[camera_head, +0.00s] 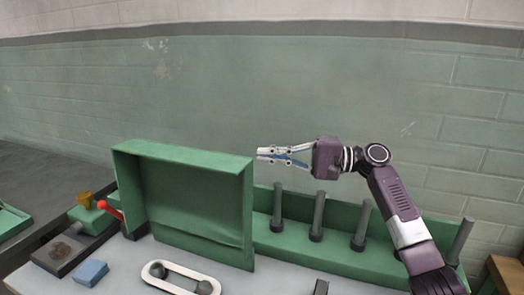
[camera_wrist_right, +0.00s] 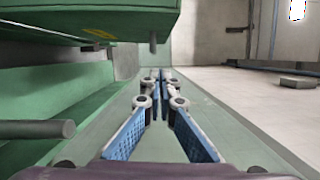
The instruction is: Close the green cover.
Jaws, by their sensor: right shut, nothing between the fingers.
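The green cover (camera_head: 190,205) stands upright and open in the head view, its hollow inner side facing me. My right gripper (camera_head: 260,154) is shut and empty. Its tips are at the cover's upper right corner in the picture; I cannot tell whether they touch it. In the right wrist view the shut fingers (camera_wrist_right: 160,75) point forward, and a green panel, perhaps the cover (camera_wrist_right: 90,20), is at the upper left. My left gripper is not in view.
Several grey pegs (camera_head: 316,215) stand along the green frame (camera_head: 335,252) to the right. A red lever (camera_head: 110,207), a blue block (camera_head: 91,273) and a white slotted plate (camera_head: 180,278) lie near the cover. A tiled wall (camera_head: 330,100) is behind.

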